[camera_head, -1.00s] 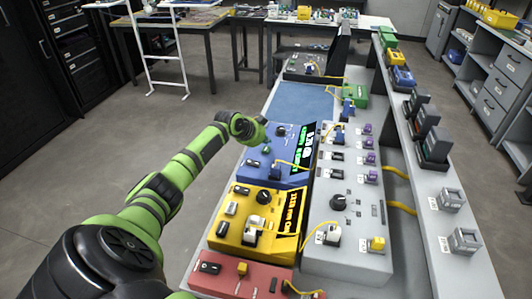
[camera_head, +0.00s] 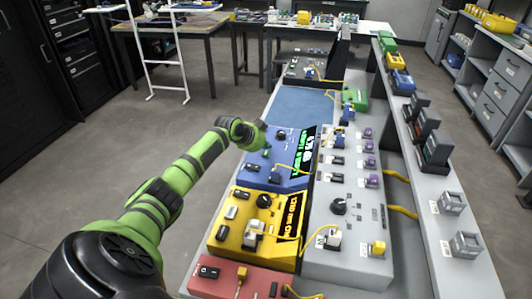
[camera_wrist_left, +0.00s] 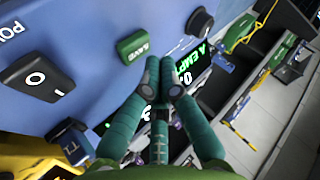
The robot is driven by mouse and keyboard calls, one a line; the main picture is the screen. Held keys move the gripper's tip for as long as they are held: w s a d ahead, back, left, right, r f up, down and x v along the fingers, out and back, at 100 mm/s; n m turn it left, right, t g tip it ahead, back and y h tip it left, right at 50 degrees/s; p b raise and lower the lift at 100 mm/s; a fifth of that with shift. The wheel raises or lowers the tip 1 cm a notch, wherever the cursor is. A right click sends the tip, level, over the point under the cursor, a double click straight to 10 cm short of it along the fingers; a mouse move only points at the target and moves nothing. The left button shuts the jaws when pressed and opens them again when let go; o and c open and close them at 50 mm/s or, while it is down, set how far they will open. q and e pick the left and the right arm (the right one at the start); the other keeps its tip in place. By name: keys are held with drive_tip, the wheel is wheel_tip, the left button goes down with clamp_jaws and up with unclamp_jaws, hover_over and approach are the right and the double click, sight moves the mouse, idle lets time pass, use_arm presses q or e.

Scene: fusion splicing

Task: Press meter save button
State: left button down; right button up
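The blue meter (camera_head: 252,173) stands on the bench behind the yellow unit, with green text on its dark screen (camera_head: 303,152). My left gripper (camera_head: 265,138) is over the meter's left part. In the left wrist view its two fingers (camera_wrist_left: 160,72) are close together with nothing between them. The tips are right beside the green button; I cannot tell whether they touch it. The fingers hide part of the screen. My right gripper is not in view.
A yellow unit (camera_head: 225,238) and a red unit (camera_head: 222,287) stand nearer than the meter. A long grey panel (camera_head: 345,262) with switches and yellow cables runs along the right. A blue mat (camera_head: 300,103) lies clear behind the meter.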

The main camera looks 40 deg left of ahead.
sight(265, 154)
use_arm(q)
drive_tip(key=shift+f, duration=0.1)
idle(0.4)
drive_tip(key=shift+f+b, duration=0.3)
drive_tip(key=shift+b, duration=0.05)
drive_tip(key=shift+f+b, duration=0.4)
drive_tip(key=shift+f, duration=0.15)
idle(0.5)
drive_tip(key=shift+r, duration=0.1)
drive_tip(key=shift+r+p, duration=0.75)
drive_tip(key=shift+r, duration=0.05)
wheel_tip(265, 154, up, 5)
drive_tip(key=p, duration=0.4)
drive_tip(key=shift+r, duration=0.1)
idle(0.4)
